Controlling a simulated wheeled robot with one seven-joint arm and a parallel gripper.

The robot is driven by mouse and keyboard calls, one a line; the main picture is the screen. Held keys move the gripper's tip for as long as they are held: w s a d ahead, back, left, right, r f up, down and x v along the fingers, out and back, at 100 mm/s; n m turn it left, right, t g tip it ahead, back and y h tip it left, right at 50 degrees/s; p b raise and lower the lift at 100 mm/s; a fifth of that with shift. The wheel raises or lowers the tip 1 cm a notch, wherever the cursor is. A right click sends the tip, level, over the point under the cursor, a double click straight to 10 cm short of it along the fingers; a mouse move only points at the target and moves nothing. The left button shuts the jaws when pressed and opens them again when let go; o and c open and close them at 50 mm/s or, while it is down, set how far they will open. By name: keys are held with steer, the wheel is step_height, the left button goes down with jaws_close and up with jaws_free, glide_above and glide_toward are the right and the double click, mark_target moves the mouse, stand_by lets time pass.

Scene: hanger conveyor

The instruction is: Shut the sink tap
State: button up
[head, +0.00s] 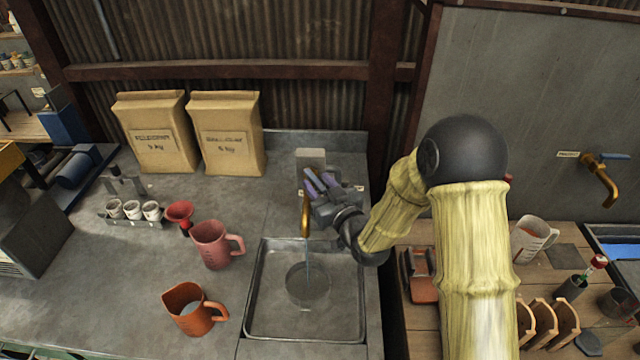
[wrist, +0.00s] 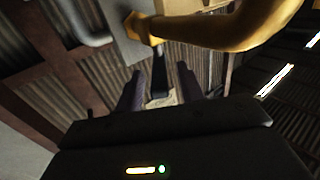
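The sink tap's brass spout (head: 305,215) stands over the grey metal sink (head: 256,300). A thin stream of water (head: 308,262) falls from it into the basin. My gripper (head: 319,181) is just behind the spout, near the plate on the back of the counter. In the wrist view the spout (wrist: 222,32) curves across the top, and a dark lever (wrist: 160,78) hangs from its brass joint. The purple fingers of my gripper (wrist: 158,70) are apart, one on each side of the lever, with gaps visible. Contact cannot be told.
Two brown sacks (head: 227,135) stand against the corrugated wall. A pink jug (head: 212,245), an orange jug (head: 190,310) and a red funnel (head: 180,212) stand left of the sink. Another brass tap (head: 602,182) is on the right wall. A wooden bench (head: 420,318) adjoins the right side.

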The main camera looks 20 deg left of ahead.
jaws_close()
